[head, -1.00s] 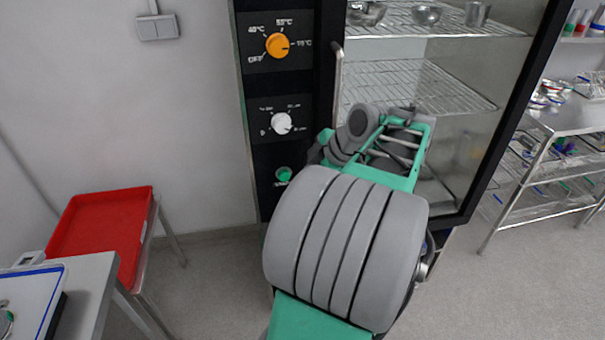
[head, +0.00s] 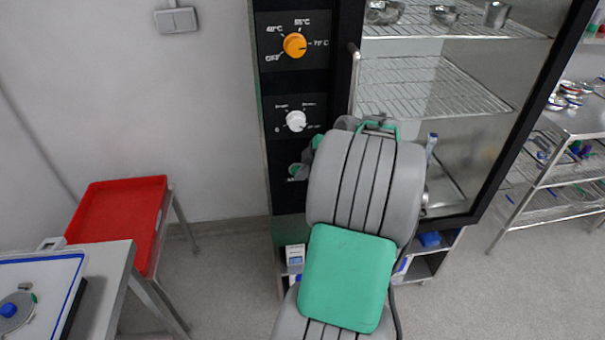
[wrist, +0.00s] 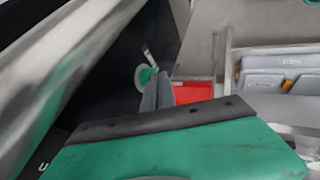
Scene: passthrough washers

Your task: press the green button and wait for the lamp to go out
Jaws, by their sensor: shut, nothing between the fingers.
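The green button (head: 293,171) is low on the black control panel of the cabinet, under the white knob. In the head view it is partly covered by a grey part of my arm's end. In the wrist view the green button (wrist: 145,77) sits in a pale ring on the dark panel. My gripper (wrist: 157,90) is shut and empty, its grey fingertips right beside the button and overlapping its edge. I cannot tell whether they touch it. I cannot make out a lamp in either view.
The panel also carries an orange knob (head: 295,45) and a white knob (head: 296,121). The cabinet's upright handle (head: 354,85) is just right of the panel. A red tray (head: 117,222) stands on the left, and a wire shelf trolley (head: 545,185) on the right.

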